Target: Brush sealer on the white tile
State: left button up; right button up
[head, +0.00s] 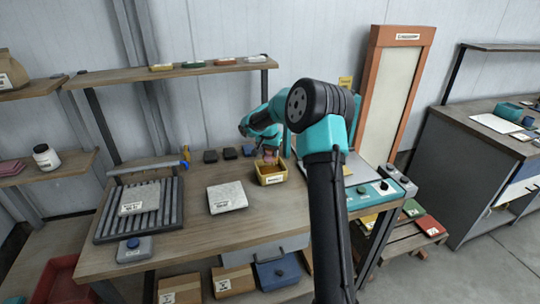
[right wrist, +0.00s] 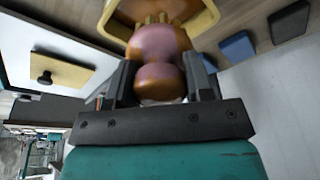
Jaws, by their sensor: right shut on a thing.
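A pale, whitish tile (head: 227,197) with a label lies flat on the wooden table, left of a small yellow tray (head: 271,180). A greyer labelled tile (head: 140,199) lies on the slatted rack at the left. My right gripper (head: 268,150) is over the yellow tray and shut on a brush. In the right wrist view my right gripper (right wrist: 160,85) holds the brush by its orange and pink handle (right wrist: 158,55). Its yellowish bristle end points into the yellow tray (right wrist: 205,20); whether it touches the bottom is hidden. My left gripper is not in view.
Several dark blocks (head: 229,153) lie behind the tile on the table. A slatted rack (head: 168,205) takes the left side. A teal control box (head: 375,190) and an orange-framed panel (head: 400,80) stand at the right. Table around the whitish tile is clear.

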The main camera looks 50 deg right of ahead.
jog(key=shift+w+d+v, duration=0.1)
jog(key=shift+d+v, duration=0.05)
jog(key=shift+v, duration=0.55)
jog(key=shift+w+d+v, duration=0.1)
jog(key=shift+d+v, duration=0.05)
jog(key=shift+v, duration=0.55)
jog(key=shift+w+d+v, duration=0.1)
jog(key=shift+d+v, duration=0.05)
jog(key=shift+v, duration=0.55)
jog(key=shift+r, duration=0.1)
jog(key=shift+a, duration=0.1)
